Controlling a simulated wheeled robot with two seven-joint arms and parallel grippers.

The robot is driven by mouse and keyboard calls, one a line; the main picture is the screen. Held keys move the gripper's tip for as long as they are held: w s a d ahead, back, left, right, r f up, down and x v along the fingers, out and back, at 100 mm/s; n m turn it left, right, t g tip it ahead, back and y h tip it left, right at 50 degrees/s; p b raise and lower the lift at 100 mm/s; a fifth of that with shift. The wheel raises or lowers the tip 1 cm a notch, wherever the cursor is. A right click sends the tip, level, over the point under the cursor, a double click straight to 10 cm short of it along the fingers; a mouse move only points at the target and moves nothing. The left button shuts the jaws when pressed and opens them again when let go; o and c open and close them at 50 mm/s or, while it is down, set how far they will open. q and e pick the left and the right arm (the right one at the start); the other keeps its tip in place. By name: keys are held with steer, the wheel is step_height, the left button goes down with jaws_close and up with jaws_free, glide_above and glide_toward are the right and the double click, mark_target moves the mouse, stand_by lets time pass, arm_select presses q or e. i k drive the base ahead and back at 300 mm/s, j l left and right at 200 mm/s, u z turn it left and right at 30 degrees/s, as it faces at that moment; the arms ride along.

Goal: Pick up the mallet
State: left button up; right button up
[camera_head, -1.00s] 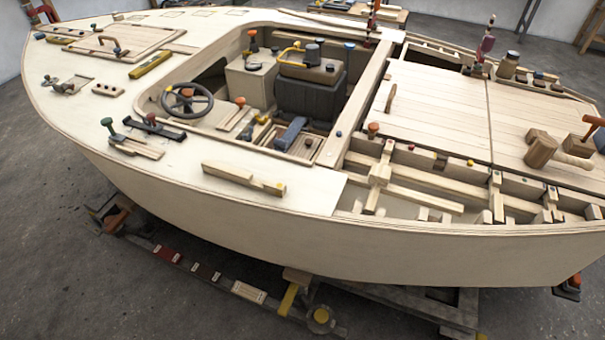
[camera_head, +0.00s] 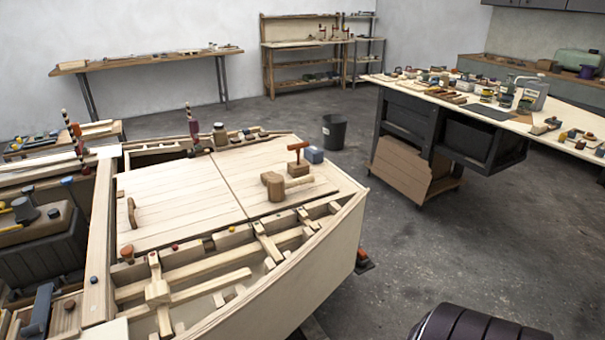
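A wooden mallet (camera_head: 273,186) lies on the plank deck of the hull, near the deck's right side. Its thick head is at the left, and its handle points right. A tool with an orange-brown handle (camera_head: 298,151) stands just behind it, and a blue block (camera_head: 313,155) sits behind and to the right of that. Neither of my grippers is in view, so their state does not show.
The plywood hull (camera_head: 318,262) fills the lower left, with open framing in front of the deck. A workbench (camera_head: 405,90) covered with small items stands at the right. A dark bin (camera_head: 334,131) stands behind the hull. Grey floor (camera_head: 420,240) is clear between hull and workbench.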

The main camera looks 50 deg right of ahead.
mark_target(277, 187)
steer(key=z, duration=1.45)
